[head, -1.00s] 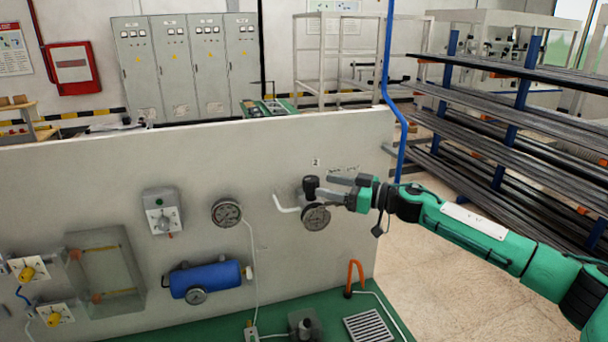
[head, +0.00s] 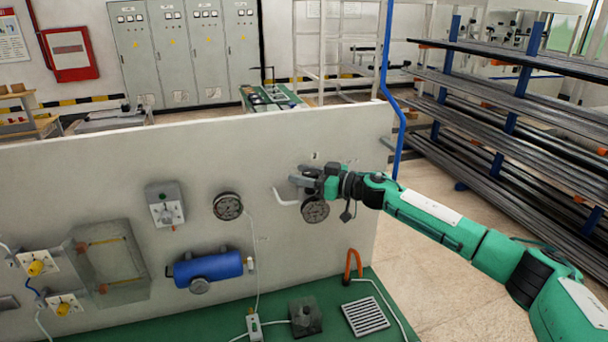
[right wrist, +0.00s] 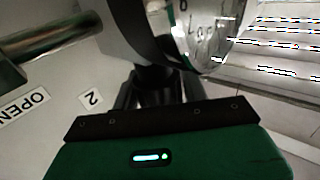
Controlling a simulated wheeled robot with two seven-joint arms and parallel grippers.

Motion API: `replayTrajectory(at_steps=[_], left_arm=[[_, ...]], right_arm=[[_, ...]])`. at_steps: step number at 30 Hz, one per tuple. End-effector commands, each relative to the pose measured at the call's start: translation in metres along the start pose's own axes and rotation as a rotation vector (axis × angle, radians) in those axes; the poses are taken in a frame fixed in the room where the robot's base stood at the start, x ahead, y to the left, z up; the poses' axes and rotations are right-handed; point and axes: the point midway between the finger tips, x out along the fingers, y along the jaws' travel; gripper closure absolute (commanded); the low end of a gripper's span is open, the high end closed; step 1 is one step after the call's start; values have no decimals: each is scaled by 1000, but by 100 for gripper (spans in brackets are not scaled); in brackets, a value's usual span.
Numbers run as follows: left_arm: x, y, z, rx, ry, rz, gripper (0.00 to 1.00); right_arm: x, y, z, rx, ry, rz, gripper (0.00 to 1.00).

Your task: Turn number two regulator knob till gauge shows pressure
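The number two regulator's gauge (head: 315,211) is a round dial on the white panel, under a small "2" label. It also fills the top of the right wrist view (right wrist: 205,28), tilted and cut off, and I cannot read its pressure. My right gripper (head: 303,177) is at the regulator knob just above this gauge, its two fingers reaching left across it. The black knob is mostly hidden by the gripper. In the right wrist view a dark part (right wrist: 155,82) sits between the fingers. I cannot tell if they press on it. My left gripper is out of view.
The panel (head: 330,135) also carries another gauge (head: 228,206), a blue cylinder (head: 208,268) and a grey switch box (head: 165,205). An "OPEN" label (right wrist: 24,107) and metal pipe (right wrist: 45,38) are close to the gripper. Pipe racks (head: 510,110) stand behind right.

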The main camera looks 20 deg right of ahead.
Motion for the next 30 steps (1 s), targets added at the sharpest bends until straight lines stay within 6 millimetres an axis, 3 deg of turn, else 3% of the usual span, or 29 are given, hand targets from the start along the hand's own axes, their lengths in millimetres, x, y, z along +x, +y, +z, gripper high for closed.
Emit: replayTrajectory(at_steps=[1,4,17,30], left_arm=[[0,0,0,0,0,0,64],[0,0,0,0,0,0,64],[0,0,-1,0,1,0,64],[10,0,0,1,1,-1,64]], right_arm=[[0,0,0,0,0,0,66],[0,0,0,0,0,0,85],[-1,2,-1,-2,0,76,85],[-2,6,3,3,0,408,85]])
